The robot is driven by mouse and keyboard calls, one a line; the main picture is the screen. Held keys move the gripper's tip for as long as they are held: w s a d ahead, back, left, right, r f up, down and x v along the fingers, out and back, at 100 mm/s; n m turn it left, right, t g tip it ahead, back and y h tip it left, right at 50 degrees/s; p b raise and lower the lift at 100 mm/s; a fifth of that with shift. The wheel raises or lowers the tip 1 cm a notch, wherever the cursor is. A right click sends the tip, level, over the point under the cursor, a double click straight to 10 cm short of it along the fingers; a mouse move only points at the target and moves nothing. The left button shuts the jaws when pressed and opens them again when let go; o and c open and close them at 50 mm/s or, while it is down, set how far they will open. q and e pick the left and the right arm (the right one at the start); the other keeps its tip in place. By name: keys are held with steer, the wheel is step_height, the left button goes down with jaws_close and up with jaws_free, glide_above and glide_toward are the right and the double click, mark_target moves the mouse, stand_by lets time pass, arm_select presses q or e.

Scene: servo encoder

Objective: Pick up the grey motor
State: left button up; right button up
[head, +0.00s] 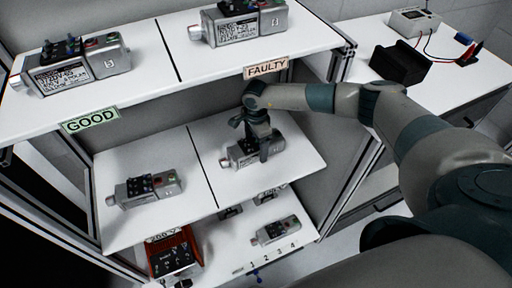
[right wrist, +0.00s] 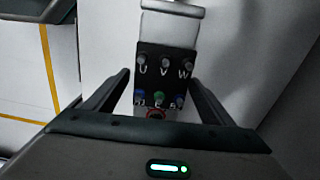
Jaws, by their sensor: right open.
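A grey motor (head: 236,158) lies on the right half of the middle shelf, partly hidden by my right gripper (head: 254,140). In the right wrist view the motor (right wrist: 165,25) shows a black terminal block marked U, V, W between the two fingers. The right gripper is open, with one finger on each side of the block; I cannot tell whether they touch it. Other grey motors lie on the top left (head: 110,62), the top right (head: 272,20), the middle left (head: 163,190) and the lower shelf (head: 279,230). My left gripper is not in view.
The top shelf's front edge carries a GOOD label (head: 90,120) and a FAULTY label (head: 266,68) and overhangs behind my right gripper. A black box (head: 397,64) and a wired device (head: 413,22) stand on the right table.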

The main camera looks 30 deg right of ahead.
steer(key=shift+f, duration=0.2)
stand_by(0.3)
steer(key=c, duration=1.4)
steer(key=shift+w+r, duration=0.15)
steer(key=shift+c, duration=1.1)
steer(key=shift+r, duration=0.1)
